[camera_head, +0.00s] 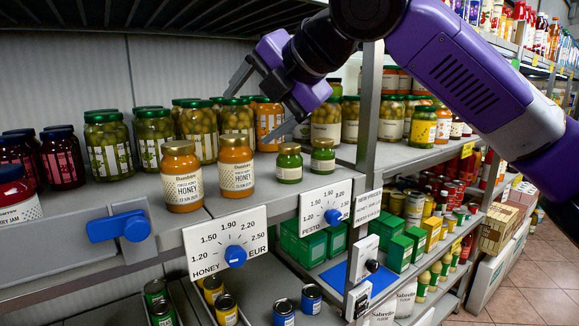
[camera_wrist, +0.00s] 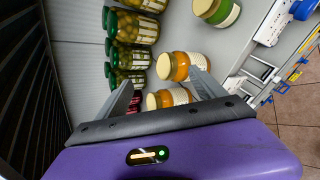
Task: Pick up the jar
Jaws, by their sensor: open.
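Two honey jars with gold lids stand upright at the shelf's front, the left honey jar (camera_head: 182,180) and the right honey jar (camera_head: 237,170). Two small green pesto jars, one at left (camera_head: 289,166) and one at right (camera_head: 322,158), stand to their right. The task does not say which jar. My gripper (camera_head: 256,103) is open and empty, above and behind the honey jars in the head view. In the wrist view its fingers (camera_wrist: 163,83) are spread, with one honey jar (camera_wrist: 173,66) showing between them and another (camera_wrist: 158,101) partly hidden by the gripper. A pesto jar (camera_wrist: 217,12) is at the top.
Tall jars of green olives (camera_head: 108,148) stand close behind the honey, with dark red jars (camera_head: 62,160) at left. A slatted shelf (camera_head: 150,15) hangs overhead. Price dials (camera_head: 228,243) line the front edge, beside a blue-handled fixture (camera_head: 118,228). A metal post (camera_head: 366,110) stands at right.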

